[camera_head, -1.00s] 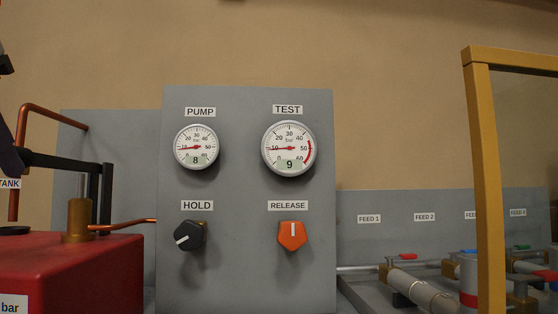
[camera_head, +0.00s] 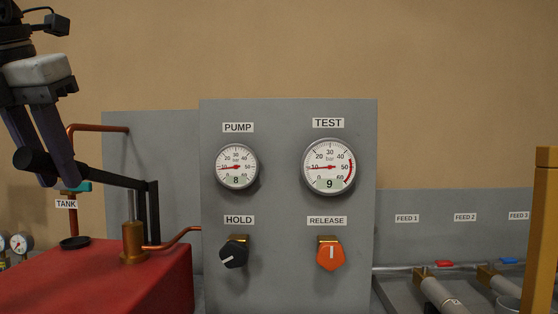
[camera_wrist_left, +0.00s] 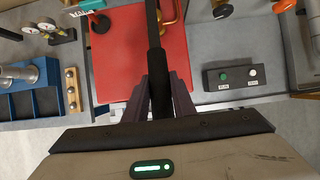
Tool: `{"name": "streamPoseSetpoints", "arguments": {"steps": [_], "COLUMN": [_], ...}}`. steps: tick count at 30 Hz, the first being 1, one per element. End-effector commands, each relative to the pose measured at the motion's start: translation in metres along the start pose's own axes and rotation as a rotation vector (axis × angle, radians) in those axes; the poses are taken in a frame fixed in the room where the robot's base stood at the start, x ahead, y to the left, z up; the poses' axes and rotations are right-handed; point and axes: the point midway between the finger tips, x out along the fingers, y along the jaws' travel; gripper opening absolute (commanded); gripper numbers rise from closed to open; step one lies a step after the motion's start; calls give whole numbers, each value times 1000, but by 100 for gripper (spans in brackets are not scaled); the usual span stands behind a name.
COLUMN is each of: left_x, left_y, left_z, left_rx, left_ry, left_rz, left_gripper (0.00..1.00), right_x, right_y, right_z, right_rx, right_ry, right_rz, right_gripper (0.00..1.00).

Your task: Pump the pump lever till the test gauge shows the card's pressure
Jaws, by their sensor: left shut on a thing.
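The black pump lever (camera_head: 112,178) slants up to the left from its bracket on the red pump tank (camera_head: 150,278). My left gripper (camera_head: 40,168) is shut around the lever's thick handle end. In the left wrist view the lever (camera_wrist_left: 153,30) runs between the fingers of the gripper (camera_wrist_left: 160,88). The test gauge (camera_head: 329,167) reads 9 on its small display, its needle near 10. The pump gauge (camera_head: 237,167) reads 8. The pressure card is not seen in the head view now. My right gripper is not in view.
The black HOLD knob (camera_head: 234,254) and orange RELEASE knob (camera_head: 331,256) sit on the grey panel (camera_head: 285,220). A yellow post (camera_head: 545,230) stands at right by the feed pipes. The left wrist view shows a button box (camera_wrist_left: 234,76) and a blue rack (camera_wrist_left: 30,105).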

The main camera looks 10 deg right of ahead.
Motion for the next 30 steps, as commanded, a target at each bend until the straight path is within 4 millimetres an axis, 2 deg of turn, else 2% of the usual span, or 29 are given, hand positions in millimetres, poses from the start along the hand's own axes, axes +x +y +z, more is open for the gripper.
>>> {"name": "streamPoseSetpoints", "arguments": {"steps": [1, 4, 13, 22, 30], "left_x": [-14, -19, -22, -41, -47], "left_y": [0, 0, 0, 0, 0], "left_z": [11, 15, 20, 41, 55], "left_rx": [0, -1, -1, -2, -4], "left_ry": [6, 37, 76, 161, 241], "left_rz": [-2, -2, -1, -1, 2], "left_gripper": [2, 2, 2, 2, 2], "right_x": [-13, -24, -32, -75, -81], "right_y": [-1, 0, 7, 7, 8], "right_z": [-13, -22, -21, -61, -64], "right_rx": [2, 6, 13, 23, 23], "right_ry": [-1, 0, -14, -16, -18], "right_rz": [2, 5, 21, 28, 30], "right_gripper": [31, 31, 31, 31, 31]}}
